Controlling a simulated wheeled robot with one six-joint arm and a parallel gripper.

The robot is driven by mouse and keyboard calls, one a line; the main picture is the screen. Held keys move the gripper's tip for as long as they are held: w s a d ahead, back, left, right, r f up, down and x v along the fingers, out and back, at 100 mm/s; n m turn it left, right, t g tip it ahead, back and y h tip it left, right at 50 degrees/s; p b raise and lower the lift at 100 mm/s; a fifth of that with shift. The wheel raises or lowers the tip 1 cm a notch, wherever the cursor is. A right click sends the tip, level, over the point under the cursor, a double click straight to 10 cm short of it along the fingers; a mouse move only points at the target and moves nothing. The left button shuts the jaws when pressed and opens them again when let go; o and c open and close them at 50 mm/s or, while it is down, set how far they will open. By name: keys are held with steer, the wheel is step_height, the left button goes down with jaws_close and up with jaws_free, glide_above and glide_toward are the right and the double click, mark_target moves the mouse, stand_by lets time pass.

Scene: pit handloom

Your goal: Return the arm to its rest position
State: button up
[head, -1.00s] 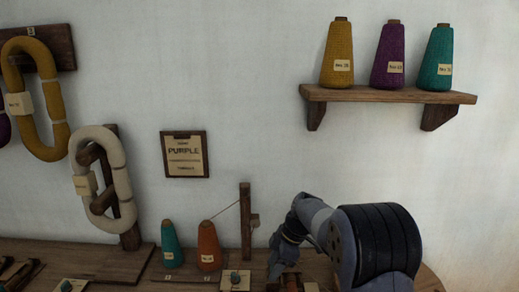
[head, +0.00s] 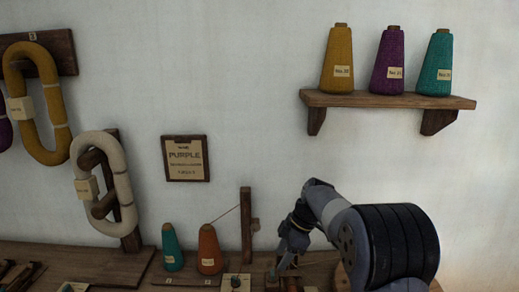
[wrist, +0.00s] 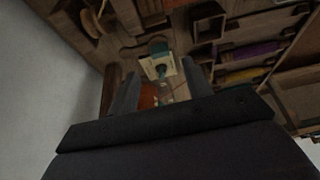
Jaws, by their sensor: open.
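My arm rises at the lower right of the head view, bent at the elbow, with my gripper (head: 283,268) pointing down over the wooden bench (head: 110,262). In the wrist view the two fingers of my gripper (wrist: 160,82) stand apart with nothing held between them. An orange cone (head: 209,250) and a teal cone (head: 171,247) stand upright on the bench, left of my gripper. A small dark knob on a pale plate (head: 236,282) lies between the orange cone and my gripper. The exact fingertip height above the bench is hard to tell.
A wooden post (head: 246,225) with a thread running to the orange cone stands close left of my gripper. A wall shelf (head: 385,100) holds yellow, purple and teal cones above my arm. A sign (head: 186,158) reads PURPLE. Hanks hang at left, including a cream one (head: 122,185).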

mark_target(272, 272)
steer(key=v, duration=0.5)
steer(key=b+x, duration=0.1)
steer(key=x, duration=1)
steer(key=shift+b, duration=0.3)
steer(key=m+t, duration=0.1)
steer(key=m, duration=0.3)
steer(key=shift+s+a+r+m+t, duration=0.1)
steer(key=shift+s+m+t, duration=0.1)
steer(key=shift+m+t, duration=0.2)
steer(key=m+t+h+p, duration=0.1)
steer(key=m+p, duration=0.1)
steer(key=m, duration=0.2)
steer(key=shift+s+r, duration=0.1)
steer(key=shift+a+m+t+h+p, duration=0.1)
steer(key=shift+m+t+h+p, duration=0.25)
steer(key=shift+m+p, duration=0.55)
steer(key=shift+a+m+t+h+p, duration=0.1)
steer(key=shift+m+t+h+p, duration=0.25)
steer(key=shift+m, duration=1.05)
steer(key=shift+a+m+h, duration=0.1)
steer(key=shift+m+h, duration=0.9)
steer(key=shift+m, duration=1.3)
steer(key=shift+s+r, duration=0.2)
steer(key=shift+r, duration=0.25)
steer(key=shift+s+r, duration=0.15)
steer(key=shift+r, duration=0.1)
steer(key=shift+s, duration=0.15)
